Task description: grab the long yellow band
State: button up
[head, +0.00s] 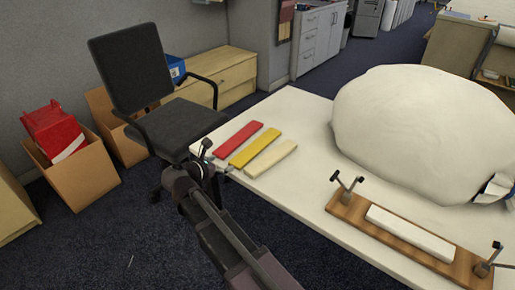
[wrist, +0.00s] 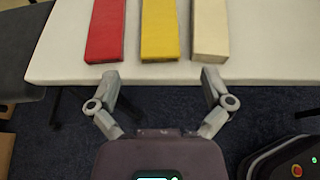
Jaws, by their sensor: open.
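The long yellow band (head: 255,147) lies flat on the cloth table, between a red band (head: 240,138) and a cream band (head: 271,158). In the wrist view the yellow band (wrist: 159,30) runs away from the table's near edge, with the red band (wrist: 105,30) to its left and the cream band (wrist: 210,30) to its right. My gripper (wrist: 158,78) is open and empty, just short of the table edge. Its fingers are spread wider than the yellow band, which lies ahead between them. In the head view my gripper (head: 215,158) is at the table's left corner.
A large white bulky mound (head: 420,130) fills the table's middle. A wooden board (head: 365,222) with metal clamps and a white block lies in front of it. A black office chair (head: 150,95) stands close to the table's left end. Cardboard boxes (head: 88,175) stand on the floor.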

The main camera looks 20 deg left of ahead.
jog(key=b, duration=0.3)
send_near(246, 154)
jog(key=x, duration=0.4)
jog(key=shift+s+d, duration=0.1)
jog(key=shift+b+x, duration=0.8)
jog(key=shift+x, duration=1.85)
jog(key=c, duration=1)
jog(key=shift+o, duration=0.2)
jog(key=shift+r, duration=0.15)
notch_tip(246, 154, up, 4)
jog(key=p, duration=0.4)
jog(key=s+d+p, duration=0.1)
jog(key=s+d, duration=0.1)
jog(key=s, duration=1.4)
jog(key=shift+r, duration=0.35)
